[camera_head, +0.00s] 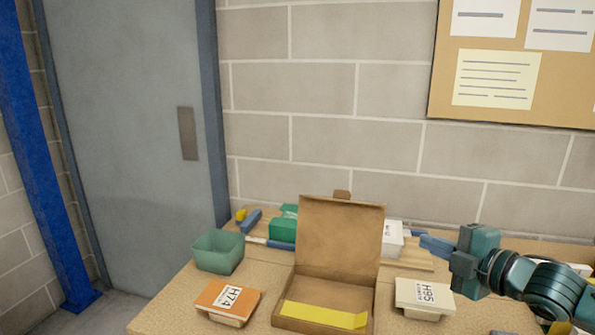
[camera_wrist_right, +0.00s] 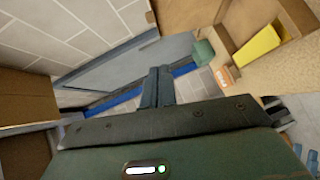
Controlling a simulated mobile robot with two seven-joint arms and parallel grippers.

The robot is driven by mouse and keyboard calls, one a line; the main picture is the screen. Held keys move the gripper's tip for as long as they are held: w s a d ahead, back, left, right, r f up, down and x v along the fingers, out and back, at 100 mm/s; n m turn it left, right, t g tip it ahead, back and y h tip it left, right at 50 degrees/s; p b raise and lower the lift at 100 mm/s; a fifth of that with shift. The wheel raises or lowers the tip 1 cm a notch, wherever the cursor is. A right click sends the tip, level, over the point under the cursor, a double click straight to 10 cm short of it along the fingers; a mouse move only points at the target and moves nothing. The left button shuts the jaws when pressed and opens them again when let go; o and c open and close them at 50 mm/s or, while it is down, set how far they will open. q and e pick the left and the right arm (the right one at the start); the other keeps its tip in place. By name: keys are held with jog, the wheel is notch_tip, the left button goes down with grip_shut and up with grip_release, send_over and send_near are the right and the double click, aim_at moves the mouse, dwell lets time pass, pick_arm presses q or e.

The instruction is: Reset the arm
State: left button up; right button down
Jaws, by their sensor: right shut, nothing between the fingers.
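My right arm comes in from the right in the head view. Its gripper (camera_head: 434,243) points left, above the right end of the table. The gripper is shut and empty; its two blue-grey fingers meet in the right wrist view (camera_wrist_right: 158,84). An open cardboard box (camera_head: 339,240) stands left of the gripper with its lid raised and a yellow piece (camera_head: 325,315) inside. My left gripper is not in view.
On the table (camera_head: 175,306) are a green bin (camera_head: 218,251), an orange-topped H74 item (camera_head: 228,299) and a white-topped H95 item (camera_head: 424,297) just below the gripper. Several items lie behind the box. A brick wall (camera_head: 330,80) stands behind.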

jog(key=s+a+f+m+p, duration=0.1)
jog(key=s+a+f+m, duration=0.25)
jog(key=f, duration=0.25)
jog(key=s+a+f+m+g, duration=0.1)
jog(key=s+a+f+m, duration=0.15)
jog(key=a+f, duration=0.3)
jog(key=s+a+f+m+p, duration=0.1)
jog(key=s+a+f+m, duration=0.25)
jog(key=f, duration=0.25)
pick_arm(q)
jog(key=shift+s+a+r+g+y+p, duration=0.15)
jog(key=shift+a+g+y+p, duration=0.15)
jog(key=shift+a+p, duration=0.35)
pick_arm(e)
jog(key=s+d+f+m+g+h, duration=0.2)
jog(key=s+f+m+h, duration=0.2)
jog(key=s+f+m, duration=0.5)
jog(key=s+f, duration=0.3)
jog(key=s, duration=0.3)
jog(key=shift+s+h, duration=0.2)
jog(key=shift+h, duration=0.2)
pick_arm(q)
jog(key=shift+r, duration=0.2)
pick_arm(e)
jog(key=shift+f+m, duration=0.1)
jog(key=shift+m, duration=0.15)
